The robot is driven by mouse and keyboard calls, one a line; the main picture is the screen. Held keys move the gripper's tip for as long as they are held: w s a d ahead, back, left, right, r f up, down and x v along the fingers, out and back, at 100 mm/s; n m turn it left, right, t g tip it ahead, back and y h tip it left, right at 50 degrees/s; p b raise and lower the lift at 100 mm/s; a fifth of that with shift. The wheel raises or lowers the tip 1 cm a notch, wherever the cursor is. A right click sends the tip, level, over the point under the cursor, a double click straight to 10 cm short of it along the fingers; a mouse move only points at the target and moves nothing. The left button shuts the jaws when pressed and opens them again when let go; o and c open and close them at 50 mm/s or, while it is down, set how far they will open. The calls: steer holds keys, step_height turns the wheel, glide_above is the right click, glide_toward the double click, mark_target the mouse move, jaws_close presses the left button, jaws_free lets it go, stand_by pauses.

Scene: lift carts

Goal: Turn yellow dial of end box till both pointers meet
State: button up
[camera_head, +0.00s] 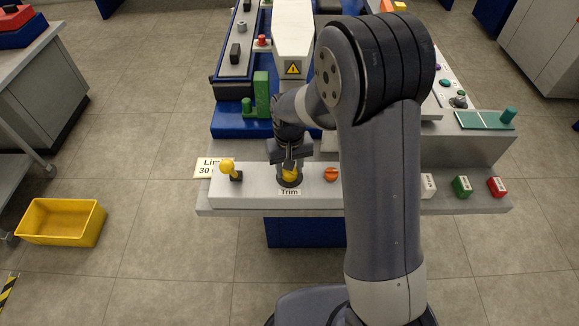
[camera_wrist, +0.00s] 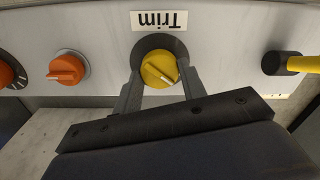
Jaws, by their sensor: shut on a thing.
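The yellow dial (camera_wrist: 158,69) sits on a dark round plate on the end box (camera_head: 255,199), beside a label (camera_wrist: 159,20) reading "Trim". It also shows in the head view (camera_head: 290,174), partly covered by my gripper. My gripper (camera_wrist: 160,80) is shut on the dial, with one finger on either side of it. A pale pointer line on the dial runs towards the lower right in the wrist view, near one finger. I cannot make out the second pointer on the plate.
An orange knob (camera_wrist: 66,69) is on one side of the dial and a yellow-handled lever (camera_head: 228,168) on the other. A yellow bin (camera_head: 60,222) is on the floor at left.

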steer(key=shift+n, duration=1)
steer(key=o, duration=1)
step_height(320, 180, up, 11)
steer(key=shift+f, duration=0.1)
